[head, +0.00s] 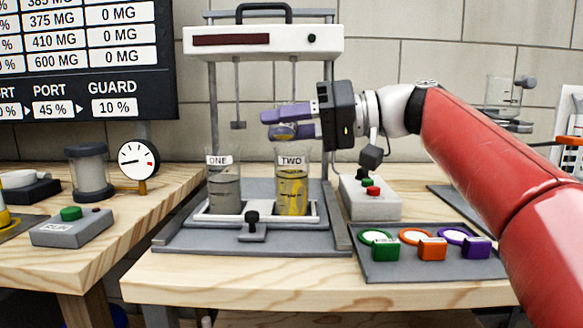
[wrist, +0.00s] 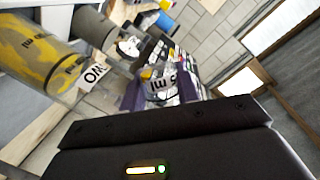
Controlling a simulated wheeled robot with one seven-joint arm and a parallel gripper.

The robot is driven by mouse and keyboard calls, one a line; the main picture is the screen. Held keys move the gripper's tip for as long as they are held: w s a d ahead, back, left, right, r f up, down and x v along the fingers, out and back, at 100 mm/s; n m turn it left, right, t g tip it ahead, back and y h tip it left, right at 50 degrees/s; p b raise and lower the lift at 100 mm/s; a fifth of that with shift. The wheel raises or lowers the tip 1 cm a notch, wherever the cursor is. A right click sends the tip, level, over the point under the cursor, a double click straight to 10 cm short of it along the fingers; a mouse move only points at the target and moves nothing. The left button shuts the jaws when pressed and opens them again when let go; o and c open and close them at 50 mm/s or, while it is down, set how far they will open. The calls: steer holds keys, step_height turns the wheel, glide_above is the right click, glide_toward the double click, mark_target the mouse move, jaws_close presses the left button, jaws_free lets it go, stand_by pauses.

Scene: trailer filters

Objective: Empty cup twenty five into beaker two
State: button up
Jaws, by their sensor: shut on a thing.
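My gripper (head: 289,122) is above beaker two (head: 292,190), with its purple fingers shut on a small cup (head: 284,131). The cup appears tipped over the beaker's mouth, but its number is not readable and its contents are hard to make out. In the wrist view the cup (wrist: 163,88) is see-through with dark print, between the fingers. Beaker two is clear, stands upright, carries a "TWO" label and holds a streaky yellow and grey mix. It also shows in the wrist view (wrist: 35,55).
Beaker one (head: 223,190), with grey contents, stands left of beaker two in a white tray (head: 249,217) under the stirrer frame (head: 264,42). A button box (head: 370,199) stands to the right. A grey mat (head: 432,267) with green, orange and purple rings lies at front right.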

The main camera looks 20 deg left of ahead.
steer(key=shift+s+f+n+b, duration=0.65)
steer(key=shift+n+b, duration=0.25)
steer(key=shift+b, duration=0.2)
steer(key=shift+s+f+n+t+b, duration=0.25)
steer(key=shift+f+n+t+b, duration=0.05)
steer(key=shift+b, duration=0.35)
steer(key=s+f+n+t+b, duration=0.1)
steer(key=s+f+n+b, duration=0.1)
steer(key=s+f+n, duration=0.15)
steer(key=shift+n, duration=0.65)
steer(key=shift+s+a+r+p, duration=0.1)
steer(key=shift+r+p, duration=2.05)
steer(key=shift+r, duration=0.5)
